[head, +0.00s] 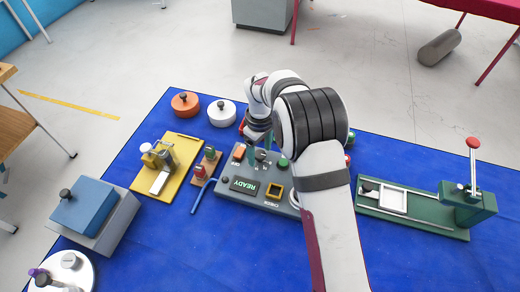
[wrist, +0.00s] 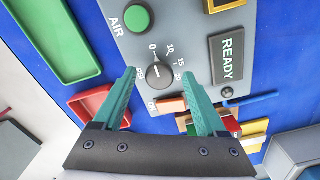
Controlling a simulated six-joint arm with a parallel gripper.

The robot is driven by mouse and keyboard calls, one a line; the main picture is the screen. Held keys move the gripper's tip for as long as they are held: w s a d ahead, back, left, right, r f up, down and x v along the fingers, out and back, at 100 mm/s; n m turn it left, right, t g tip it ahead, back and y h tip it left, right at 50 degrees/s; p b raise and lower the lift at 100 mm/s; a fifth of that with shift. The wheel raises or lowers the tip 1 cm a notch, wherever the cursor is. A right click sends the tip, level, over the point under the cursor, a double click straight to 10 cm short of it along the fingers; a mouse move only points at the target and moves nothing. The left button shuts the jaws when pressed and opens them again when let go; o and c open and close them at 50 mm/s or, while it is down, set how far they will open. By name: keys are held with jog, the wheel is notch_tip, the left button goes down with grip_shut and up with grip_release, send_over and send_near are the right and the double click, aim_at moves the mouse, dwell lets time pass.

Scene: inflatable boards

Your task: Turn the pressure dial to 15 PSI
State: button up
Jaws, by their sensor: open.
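The pressure dial (wrist: 157,72) is a dark round knob with a white pointer line on a grey control panel (wrist: 190,20). Numbers 0, 10, 15 and 20 are printed around it. The pointer seems to face up toward 0. My gripper (wrist: 156,74) has teal fingers, open, with one fingertip to each side of the dial in the wrist view. I cannot tell whether they touch it. In the head view, my gripper (head: 259,151) is over the back of the panel (head: 232,204), and my arm hides the panel's right part.
A green AIR button (wrist: 139,17), an orange switch (wrist: 170,105) and a READY display (wrist: 228,56) sit near the dial. A yellow fixture (head: 181,143) stands left of the panel, a green press (head: 468,205) right. Blue mat (head: 200,262) is clear in front.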

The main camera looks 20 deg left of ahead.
grip_shut()
jog(key=shift+m, duration=0.4)
jog(key=m, duration=0.3)
jog(key=shift+m, duration=0.4)
jog(key=m, duration=0.4)
jog(key=shift+m, duration=0.3)
jog(key=m, duration=0.4)
jog(key=shift+m, duration=2.5)
